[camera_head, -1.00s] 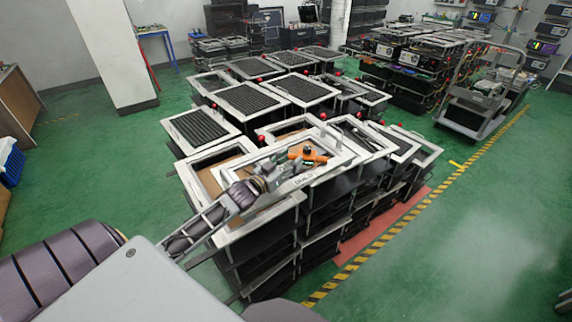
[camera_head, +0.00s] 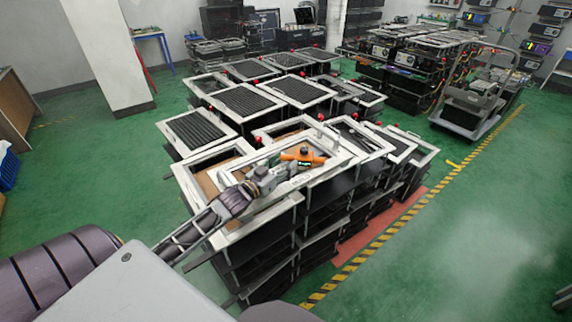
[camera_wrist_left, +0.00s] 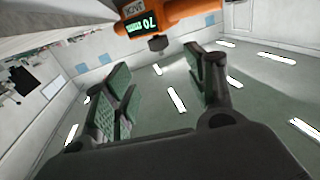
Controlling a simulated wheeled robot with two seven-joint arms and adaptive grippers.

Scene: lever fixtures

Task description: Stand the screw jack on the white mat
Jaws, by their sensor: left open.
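The orange screw jack (camera_head: 303,156) lies in a white-framed tray in the head view, at the tip of my left arm. In the left wrist view the screw jack (camera_wrist_left: 165,18) fills the top edge, with a green-lit label and a dark knob below. My left gripper (camera_head: 279,174) is beside it, on its near left side. In the left wrist view the left gripper (camera_wrist_left: 160,80) has its green-padded fingers spread, with nothing between them. The jack is beyond the fingertips. I cannot pick out the white mat among the pale frames. My right gripper does not show.
White-framed racks with dark slatted tops (camera_head: 245,100) crowd around the tray. Small red knobs stand at several corners. A loaded trolley (camera_head: 470,105) stands at the right. The green floor (camera_head: 450,230) is open beyond the yellow-black stripe (camera_head: 365,257).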

